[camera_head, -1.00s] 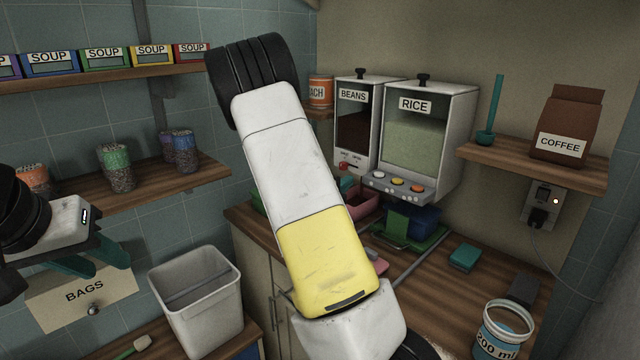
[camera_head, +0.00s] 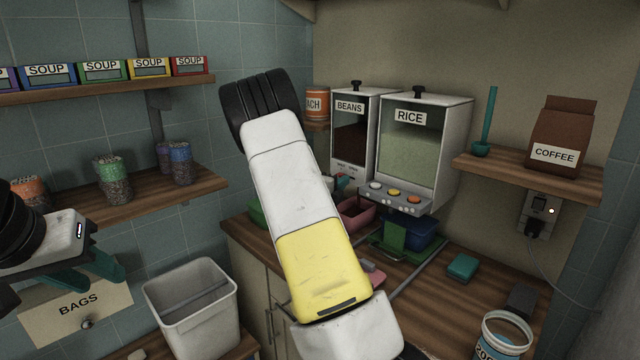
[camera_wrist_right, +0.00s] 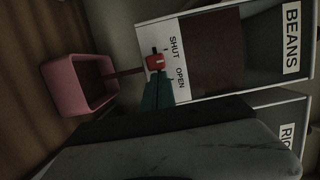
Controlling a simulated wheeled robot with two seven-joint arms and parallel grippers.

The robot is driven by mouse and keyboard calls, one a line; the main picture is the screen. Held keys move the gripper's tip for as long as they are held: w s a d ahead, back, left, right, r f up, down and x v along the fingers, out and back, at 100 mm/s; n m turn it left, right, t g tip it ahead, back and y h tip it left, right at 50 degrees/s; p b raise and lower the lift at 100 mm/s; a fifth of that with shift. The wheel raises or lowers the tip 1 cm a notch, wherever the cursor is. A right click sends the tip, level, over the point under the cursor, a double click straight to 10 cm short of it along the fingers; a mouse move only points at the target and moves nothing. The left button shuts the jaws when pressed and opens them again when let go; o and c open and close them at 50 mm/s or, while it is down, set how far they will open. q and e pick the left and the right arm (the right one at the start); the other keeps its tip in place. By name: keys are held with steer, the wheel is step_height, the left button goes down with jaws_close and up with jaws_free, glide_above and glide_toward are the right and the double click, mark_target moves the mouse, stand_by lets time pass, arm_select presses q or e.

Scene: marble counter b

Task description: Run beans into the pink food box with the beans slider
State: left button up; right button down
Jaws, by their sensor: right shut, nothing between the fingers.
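The beans dispenser (camera_head: 354,130) hangs on the back wall. Its red slider knob (camera_wrist_right: 155,62) shows in the right wrist view beside the SHUT and OPEN labels. My right gripper (camera_wrist_right: 158,92) is shut and empty, its teal fingertips right at the knob; contact is unclear. In the head view the gripper (camera_head: 342,182) covers the knob. The pink food box (camera_wrist_right: 80,85) is below the dispenser, partly behind my right arm in the head view (camera_head: 357,212). A dark brown strip (camera_wrist_right: 125,72) between dispenser and box looks like falling beans. My left gripper (camera_head: 95,272) is open and empty.
The rice dispenser (camera_head: 415,150) adjoins on the right. A blue container (camera_head: 424,232) and a green item (camera_head: 394,238) sit beneath it. A teal block (camera_head: 462,267) and a measuring tub (camera_head: 503,338) are on the counter. A grey bin (camera_head: 192,305) stands left.

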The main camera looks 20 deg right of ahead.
steer(key=shift+w+a, duration=0.25)
steer(key=shift+w, duration=0.35)
steer(key=shift+w+a, duration=0.25)
steer(key=shift+w, duration=0.3)
steer(key=shift+a, duration=0.1)
steer(key=v, duration=0.7)
steer(key=shift+s+a, duration=0.15)
steer(key=shift+s, duration=0.2)
